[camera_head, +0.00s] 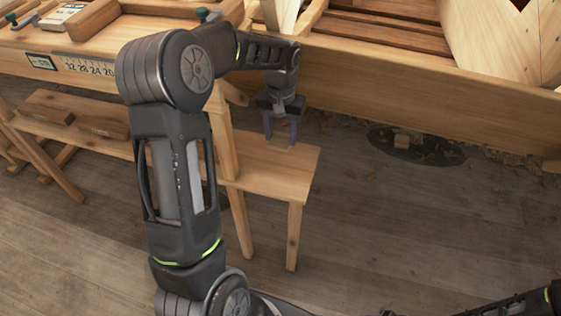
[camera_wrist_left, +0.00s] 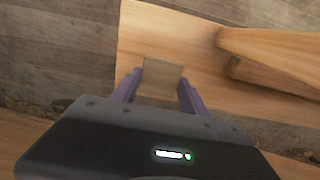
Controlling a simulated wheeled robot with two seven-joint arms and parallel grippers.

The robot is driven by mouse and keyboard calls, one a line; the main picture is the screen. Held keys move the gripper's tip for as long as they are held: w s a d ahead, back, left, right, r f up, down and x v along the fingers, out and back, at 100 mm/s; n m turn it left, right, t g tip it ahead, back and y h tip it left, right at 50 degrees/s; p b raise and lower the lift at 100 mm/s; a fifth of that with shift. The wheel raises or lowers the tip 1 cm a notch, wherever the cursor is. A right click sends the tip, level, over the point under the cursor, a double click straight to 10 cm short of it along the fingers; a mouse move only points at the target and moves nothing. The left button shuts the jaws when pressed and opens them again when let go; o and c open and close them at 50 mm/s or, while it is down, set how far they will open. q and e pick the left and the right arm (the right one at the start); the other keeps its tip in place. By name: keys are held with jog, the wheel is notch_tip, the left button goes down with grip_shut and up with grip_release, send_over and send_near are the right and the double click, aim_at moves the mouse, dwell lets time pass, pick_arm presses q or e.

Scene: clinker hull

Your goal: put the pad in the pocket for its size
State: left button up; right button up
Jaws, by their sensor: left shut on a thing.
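My left gripper (camera_head: 281,130) points down over the near end of the low wooden bench (camera_head: 265,175). It is shut on the pad (camera_head: 279,140), a small flat tan piece. In the left wrist view the pad (camera_wrist_left: 162,78) sits between the two purple fingers of the left gripper (camera_wrist_left: 158,90), with the pale bench top (camera_wrist_left: 200,65) behind it. I cannot tell whether the pad touches the bench top. I cannot make out a pocket for sure in either view. My right gripper is not in view; only part of its arm shows at the lower right.
A long workbench (camera_head: 58,64) with printed numbers and tools runs along the upper left. Wooden blocks (camera_head: 103,127) lie on the low bench's left part. The wooden hull (camera_head: 400,85) stands behind. Shavings and a dark round patch (camera_head: 440,150) lie on the floor.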

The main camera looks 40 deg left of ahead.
pick_arm(q)
send_over(281, 164)
notch_tip(281, 164, down, 6)
jog(key=shift+r, duration=0.1)
jog(key=shift+f+b, duration=0.45)
jog(key=shift+f, duration=1.4)
jog(key=shift+f, duration=0.15)
jog(key=o, duration=1.4)
jog(key=shift+o, duration=0.2)
jog(key=shift+r, duration=0.2)
notch_tip(281, 164, up, 12)
jog(key=shift+f+p, duration=0.1)
jog(key=shift+p, duration=0.5)
